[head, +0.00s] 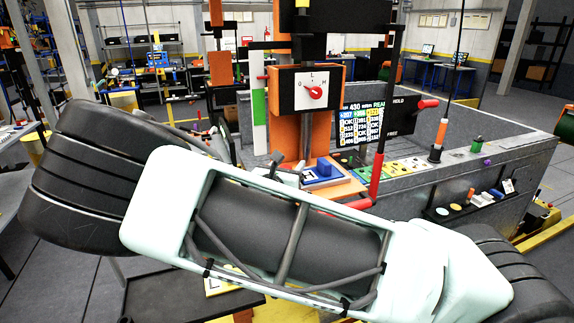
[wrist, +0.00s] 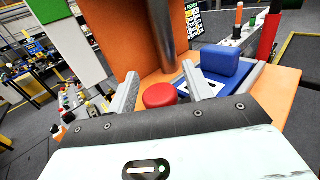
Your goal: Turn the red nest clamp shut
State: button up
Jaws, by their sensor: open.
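The red nest clamp shows as a round red knob (wrist: 159,95) low in the middle of the wrist view. It sits on an orange base (wrist: 278,84), beside a blue and white nest plate (wrist: 190,88) with a blue block (wrist: 212,66). My gripper (wrist: 161,70) is open, with one grey finger on each side of the knob and gaps visible between. Whether the fingertips reach down beside it I cannot tell.
An orange post with a dial box (head: 315,91) stands behind the nest, and a grey column (wrist: 161,35) rises close behind the knob. A red upright bar (head: 376,170) stands at the right. A grey bin wall (head: 440,175) with several coloured parts lies beyond it.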

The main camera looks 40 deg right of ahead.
jog(key=c, duration=0.9)
jog(key=shift+c, duration=0.2)
jog(key=shift+t, duration=0.3)
jog(key=shift+n+t+y+b, duration=0.45)
jog(key=shift+n+t+y, duration=0.35)
jog(key=shift+n, duration=0.2)
jog(key=shift+w+a+n+t+y, duration=0.1)
jog(key=shift+n+t+y, duration=0.35)
jog(key=shift+t+y, duration=0.15)
jog(key=shift+w+a+n+t+y, duration=0.1)
jog(key=shift+n+t+y, duration=0.4)
jog(key=shift+y, duration=0.1)
jog(key=o, duration=0.9)
jog(key=shift+o, duration=0.2)
jog(key=shift+a, duration=0.1)
